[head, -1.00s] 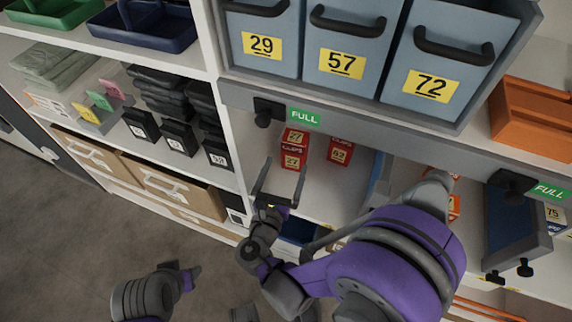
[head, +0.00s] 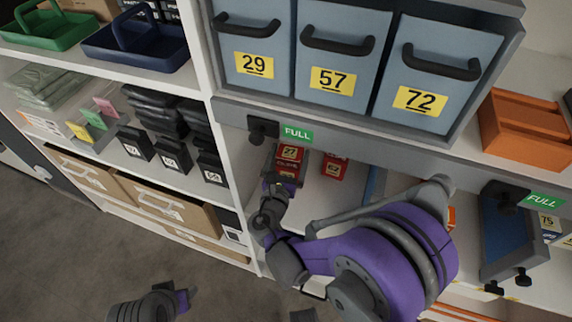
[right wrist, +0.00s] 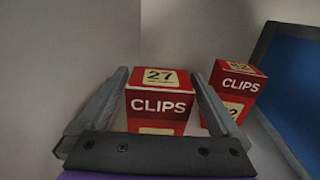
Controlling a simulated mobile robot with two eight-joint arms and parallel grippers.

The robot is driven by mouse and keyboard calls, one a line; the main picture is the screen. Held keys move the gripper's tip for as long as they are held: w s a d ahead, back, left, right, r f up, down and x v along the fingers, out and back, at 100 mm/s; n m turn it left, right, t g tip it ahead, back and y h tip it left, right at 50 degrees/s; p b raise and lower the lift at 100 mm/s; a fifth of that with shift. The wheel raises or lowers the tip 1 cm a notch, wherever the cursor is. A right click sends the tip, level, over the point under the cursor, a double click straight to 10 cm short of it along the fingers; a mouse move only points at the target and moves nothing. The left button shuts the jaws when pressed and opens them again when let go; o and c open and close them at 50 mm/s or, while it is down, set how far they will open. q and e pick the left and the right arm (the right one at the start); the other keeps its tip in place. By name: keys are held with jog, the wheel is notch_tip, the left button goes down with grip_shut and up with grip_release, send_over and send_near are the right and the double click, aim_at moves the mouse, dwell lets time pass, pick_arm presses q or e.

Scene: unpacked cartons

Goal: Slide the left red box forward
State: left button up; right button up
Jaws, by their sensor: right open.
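The left red box (head: 290,153), a clips box labelled 27, stands in the shelf bay under the left FULL sign. It shows in the right wrist view (right wrist: 160,104) between the two spread fingers. A second red box (head: 334,166), labelled 62, stands to its right and also shows in the right wrist view (right wrist: 238,88). My right gripper (head: 287,166) is open, with its fingers one on each side of the left red box. I cannot tell whether they touch it. The left box's lower part is hidden by the gripper.
A blue panel (right wrist: 300,85) stands right of the boxes. The bay's side wall (right wrist: 70,50) is close on the left. Grey bins (head: 345,62) sit on the shelf above. A grey shelf edge (head: 360,146) with a black clamp (head: 262,128) runs over the bay.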

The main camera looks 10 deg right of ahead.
jog(key=shift+w+d, duration=0.15)
jog(key=shift+w, duration=0.05)
jog(key=c, duration=1.4)
jog(key=shift+o, duration=0.2)
jog(key=shift+s, duration=0.1)
